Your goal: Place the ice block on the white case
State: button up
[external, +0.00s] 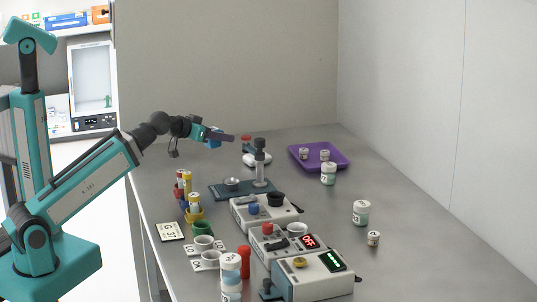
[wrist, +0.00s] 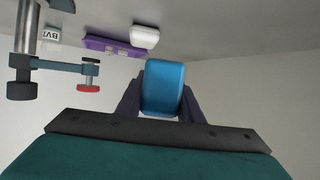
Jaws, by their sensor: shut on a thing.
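My gripper (external: 220,138) is in the air above the far left part of the table, shut on the blue ice block (external: 211,144). In the wrist view the ice block (wrist: 163,88) sits between the two dark fingers of my gripper (wrist: 161,100). The white case (external: 257,160) lies on the table behind the stand, to the right of and lower than my gripper, partly hidden by the stand's post. The white case (wrist: 145,37) also shows in the wrist view near the top, apart from the ice block.
A purple tray (external: 342,165) holding small jars is to the right. Several devices, including one reading OFF (external: 283,243), and cups fill the nearer table. The right side holds few jars.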

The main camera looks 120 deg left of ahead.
jog(key=a+p, duration=0.1)
jog(key=p, duration=0.1)
jog(key=w+a+p, duration=0.1)
jog(key=p, duration=0.1)
jog(key=shift+w+a, duration=0.2)
jog(key=shift+a, duration=0.05)
jog(key=p, duration=0.3)
jog(key=a+p, duration=0.1)
jog(key=p, duration=0.1)
jog(key=shift+w+a+p, duration=0.15)
jog(key=shift+w+p, duration=0.2)
jog(key=shift+p, duration=0.05)
jog(key=p, duration=0.6)
jog(key=shift+w+a+f, duration=0.1)
jog(key=shift+w+a, duration=0.1)
jog(key=shift+a, duration=0.15)
jog(key=shift+w+a+f+p, duration=0.2)
jog(key=shift+w+a, duration=0.65)
jog(key=shift+a, duration=0.7)
jog(key=shift+w+a+f+p, duration=0.1)
jog(key=shift+w+a+f, duration=0.15)
jog(key=shift+w+a, duration=1)
jog(key=shift+w+a+f+p, duration=0.15)
jog(key=shift+w+a, duration=0.3)
jog(key=shift+a, duration=1.45)
jog(key=shift+f, duration=0.1)
jog(key=shift+f, duration=1.7)
